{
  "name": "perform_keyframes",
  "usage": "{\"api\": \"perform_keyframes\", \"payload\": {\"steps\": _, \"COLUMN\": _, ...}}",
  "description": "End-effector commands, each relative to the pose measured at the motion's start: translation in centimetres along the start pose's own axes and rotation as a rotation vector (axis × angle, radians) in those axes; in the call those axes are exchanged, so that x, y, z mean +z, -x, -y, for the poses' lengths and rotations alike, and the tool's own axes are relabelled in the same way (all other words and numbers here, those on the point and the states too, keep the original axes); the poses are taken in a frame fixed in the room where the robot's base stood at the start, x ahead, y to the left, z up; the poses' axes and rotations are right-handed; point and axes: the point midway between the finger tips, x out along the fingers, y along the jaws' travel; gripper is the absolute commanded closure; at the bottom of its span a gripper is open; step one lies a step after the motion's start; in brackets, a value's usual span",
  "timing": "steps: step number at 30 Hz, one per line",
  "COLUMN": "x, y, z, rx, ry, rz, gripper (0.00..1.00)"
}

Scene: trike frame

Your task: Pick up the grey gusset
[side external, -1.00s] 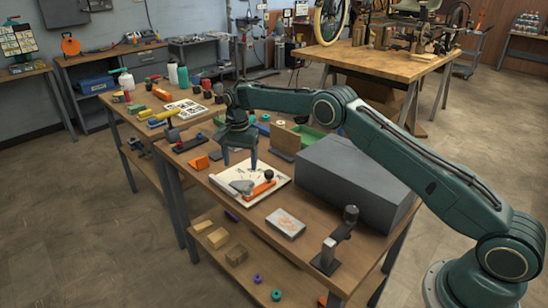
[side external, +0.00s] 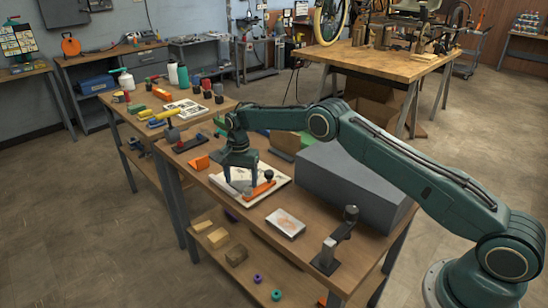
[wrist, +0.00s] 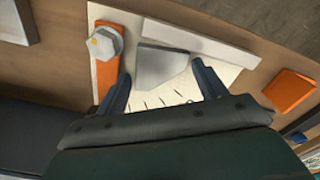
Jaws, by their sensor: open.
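The grey gusset (wrist: 162,68) is a flat, tapered plate on the white sheet (wrist: 225,75), seen in the wrist view. My gripper (wrist: 161,80) is open, with one finger on each side of the gusset and visible gaps between them. In the side view my gripper (side external: 241,180) is low over the sheet (side external: 278,187) and hides much of the gusset. An orange bar (wrist: 107,70) with a grey bolt-like head (wrist: 104,43) lies left of the gusset in the wrist view, close to the left finger.
A pale strip (wrist: 205,46) lies just beyond the gusset. An orange block (wrist: 290,91) sits off to the right. In the side view a large grey box (side external: 350,185) stands beside the sheet, and a metallic plate (side external: 286,223) and dark stand (side external: 328,260) are nearer the front.

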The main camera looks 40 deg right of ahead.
Motion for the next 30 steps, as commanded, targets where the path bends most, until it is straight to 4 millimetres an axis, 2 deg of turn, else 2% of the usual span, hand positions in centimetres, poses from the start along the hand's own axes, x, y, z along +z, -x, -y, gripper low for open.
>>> {"api": "perform_keyframes", "payload": {"steps": 16, "x": -0.02, "y": -0.31, "z": -0.01, "rx": 0.0, "ry": 0.0, "rz": 0.0, "gripper": 0.3}}
{"api": "perform_keyframes", "payload": {"steps": 17, "x": -0.02, "y": -0.31, "z": -0.01, "rx": 0.0, "ry": 0.0, "rz": 0.0, "gripper": 0.31}}
{"api": "perform_keyframes", "payload": {"steps": 21, "x": -0.02, "y": -0.31, "z": -0.01, "rx": 0.0, "ry": 0.0, "rz": 0.0, "gripper": 0.59}}
{"api": "perform_keyframes", "payload": {"steps": 24, "x": -0.02, "y": -0.31, "z": -0.01, "rx": 0.0, "ry": 0.0, "rz": 0.0, "gripper": 0.74}}
{"api": "perform_keyframes", "payload": {"steps": 26, "x": -0.03, "y": -0.22, "z": 0.03, "rx": -0.001, "ry": 0.0, "rz": -0.001, "gripper": 0.74}}
{"api": "perform_keyframes", "payload": {"steps": 27, "x": -0.03, "y": -0.22, "z": 0.03, "rx": -0.001, "ry": 0.0, "rz": -0.001, "gripper": 0.79}}
{"api": "perform_keyframes", "payload": {"steps": 30, "x": -0.02, "y": -0.23, "z": 0.03, "rx": -0.001, "ry": 0.0, "rz": -0.001, "gripper": 0.79}}
